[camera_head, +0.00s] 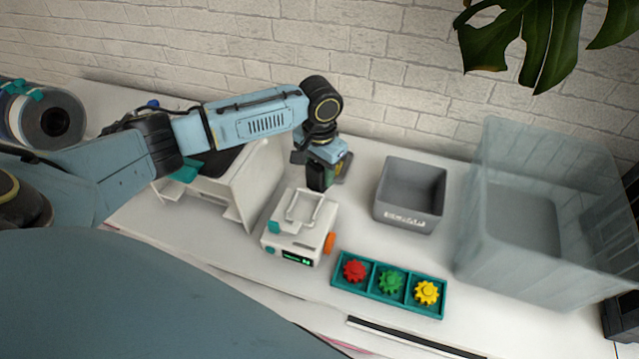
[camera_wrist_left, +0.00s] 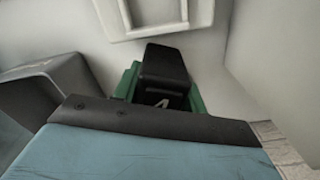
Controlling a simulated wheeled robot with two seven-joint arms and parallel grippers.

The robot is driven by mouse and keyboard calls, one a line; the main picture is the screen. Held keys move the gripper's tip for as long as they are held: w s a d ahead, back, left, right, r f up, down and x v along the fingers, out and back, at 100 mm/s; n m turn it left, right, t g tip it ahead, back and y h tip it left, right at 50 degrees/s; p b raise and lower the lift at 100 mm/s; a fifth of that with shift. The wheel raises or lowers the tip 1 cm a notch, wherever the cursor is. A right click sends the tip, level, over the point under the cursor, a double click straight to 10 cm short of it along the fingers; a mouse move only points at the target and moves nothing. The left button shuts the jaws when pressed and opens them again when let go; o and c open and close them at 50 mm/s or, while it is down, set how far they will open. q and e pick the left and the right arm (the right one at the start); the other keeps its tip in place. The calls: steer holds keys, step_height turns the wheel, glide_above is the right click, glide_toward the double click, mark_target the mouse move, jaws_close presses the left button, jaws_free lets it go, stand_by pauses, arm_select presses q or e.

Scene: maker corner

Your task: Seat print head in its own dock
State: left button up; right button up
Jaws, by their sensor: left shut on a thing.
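My left gripper (camera_head: 322,178) points down and is shut on the print head, a small dark and green piece (camera_head: 335,172). It is mostly hidden by the fingers in the head view. In the left wrist view the print head's green body (camera_wrist_left: 196,101) shows around a dark block with a pale mark. The gripper is above the table, behind the white device (camera_head: 294,240) with a raised U-shaped frame and a green display. I cannot tell which part is the print head's own dock. My right gripper is not in view.
A white open housing (camera_head: 243,184) stands left of the gripper. A grey bin (camera_head: 411,218) is to its right, and a large clear bin (camera_head: 500,262) is farther right. A teal tray (camera_head: 341,284) with red, green and yellow gears is in front. A brick wall is behind.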

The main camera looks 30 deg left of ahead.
mark_target(319, 183)
arm_select(q)
step_height(319, 183, down, 4)
steer(key=shift+r+p, duration=0.2)
steer(key=shift+p, duration=0.25)
steer(key=shift+f, duration=0.15)
steer(key=shift+f, duration=0.2)
steer(key=o, duration=1.2)
